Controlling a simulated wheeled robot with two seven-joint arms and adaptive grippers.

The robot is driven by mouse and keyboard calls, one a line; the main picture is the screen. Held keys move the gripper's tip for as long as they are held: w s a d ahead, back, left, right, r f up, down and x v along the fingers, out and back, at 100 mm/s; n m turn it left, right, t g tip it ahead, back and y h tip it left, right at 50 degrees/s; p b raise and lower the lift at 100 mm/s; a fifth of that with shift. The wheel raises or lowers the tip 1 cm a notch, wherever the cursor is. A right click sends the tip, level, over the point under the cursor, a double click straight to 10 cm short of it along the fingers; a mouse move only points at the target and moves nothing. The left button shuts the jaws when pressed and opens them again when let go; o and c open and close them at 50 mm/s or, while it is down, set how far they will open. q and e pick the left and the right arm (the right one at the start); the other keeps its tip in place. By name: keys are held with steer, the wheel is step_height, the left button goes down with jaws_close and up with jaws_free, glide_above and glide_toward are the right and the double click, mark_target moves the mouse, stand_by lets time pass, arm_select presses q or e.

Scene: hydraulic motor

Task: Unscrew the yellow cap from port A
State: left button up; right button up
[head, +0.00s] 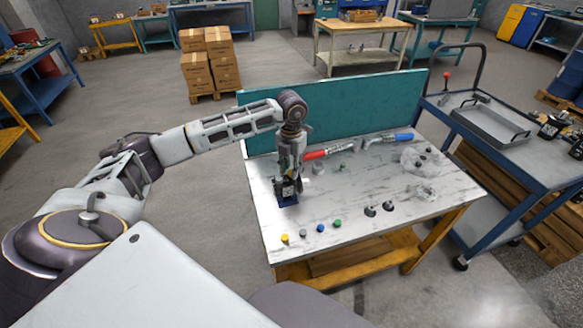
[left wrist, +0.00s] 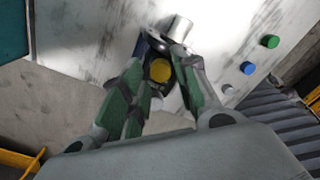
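The yellow cap (left wrist: 160,70) shows in the left wrist view between the fingers of my left gripper (left wrist: 163,62), on the dark motor body. The fingers stand apart on either side of it; I cannot tell whether they touch it. In the head view my left gripper (head: 287,182) points down over the dark blue motor (head: 288,200) at the left part of the table. The gripper hides the cap on the motor and most of the motor there. The port lettering cannot be read. My right gripper is not in view.
Loose yellow (head: 284,239), grey (head: 303,233), blue (head: 320,228) and green (head: 337,223) caps lie along the front of the white table (head: 400,232). Red-handled (head: 315,154) and blue-handled (head: 403,137) tools lie at the back, before a teal panel (head: 350,105). A blue cart (head: 520,172) stands right.

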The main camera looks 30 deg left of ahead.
arm_select(q)
steer(key=shift+m+b, duration=0.65)
steer(key=shift+m, duration=1.25)
steer(key=shift+f+m+b, duration=0.1)
steer(key=shift+m+b, duration=0.55)
steer(key=shift+m, duration=1.35)
steer(key=shift+m+b, duration=0.3)
steer(key=shift+m, duration=1)
jaws_close()
